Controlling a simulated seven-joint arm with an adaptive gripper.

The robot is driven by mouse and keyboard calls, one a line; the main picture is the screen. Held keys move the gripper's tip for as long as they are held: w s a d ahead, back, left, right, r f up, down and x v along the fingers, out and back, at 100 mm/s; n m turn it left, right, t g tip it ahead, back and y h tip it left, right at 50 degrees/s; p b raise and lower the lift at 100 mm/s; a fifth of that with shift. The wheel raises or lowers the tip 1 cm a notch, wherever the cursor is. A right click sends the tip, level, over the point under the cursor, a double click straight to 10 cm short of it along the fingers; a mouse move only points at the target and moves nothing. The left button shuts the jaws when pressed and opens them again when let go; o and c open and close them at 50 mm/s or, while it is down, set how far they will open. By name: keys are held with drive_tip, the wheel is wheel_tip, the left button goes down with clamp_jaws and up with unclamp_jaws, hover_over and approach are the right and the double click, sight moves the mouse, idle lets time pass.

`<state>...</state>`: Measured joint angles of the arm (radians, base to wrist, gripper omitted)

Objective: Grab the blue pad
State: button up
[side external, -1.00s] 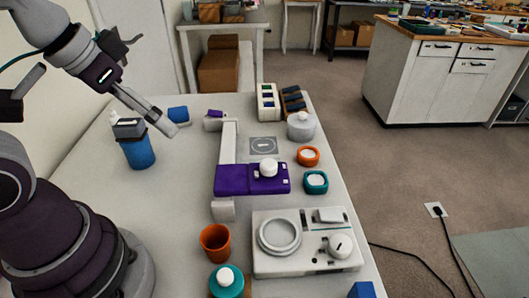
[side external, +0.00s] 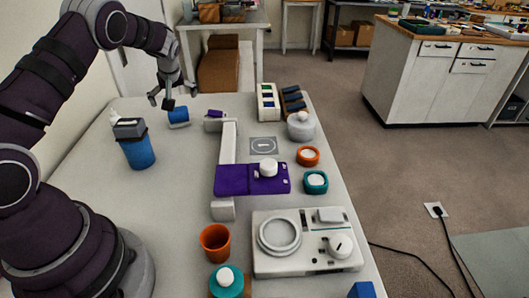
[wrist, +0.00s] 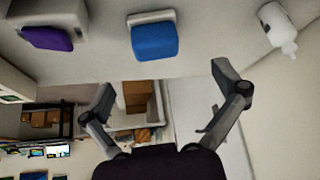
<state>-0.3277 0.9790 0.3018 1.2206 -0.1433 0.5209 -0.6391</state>
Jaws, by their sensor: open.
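The blue pad (side external: 179,115) sits on the white table toward its far left edge, with a pale base or backing under it. In the wrist view the blue pad (wrist: 155,41) shows near the top centre, attached to a pale piece. My gripper (side external: 166,99) is above and just beside the pad, its fingers pointing down and spread. In the wrist view my gripper (wrist: 160,80) is open and empty, with the pad beyond the gap between its fingertips. I cannot tell whether any finger touches the pad.
A blue container with a dark lid (side external: 137,146) stands nearer on the left. A purple piece (wrist: 46,38) lies left of the pad in the wrist view, and a white bottle (wrist: 276,27) stands right. The purple platform (side external: 232,180) is mid-table. Bare table surrounds the pad.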

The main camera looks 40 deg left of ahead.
sight(177, 109)
drive_tip(key=shift+w+x, duration=0.15)
drive_tip(key=shift+x, duration=1.55)
drive_tip(key=shift+w+x, duration=0.15)
drive_tip(key=shift+x, duration=1.55)
drive_tip(key=shift+r, duration=0.1)
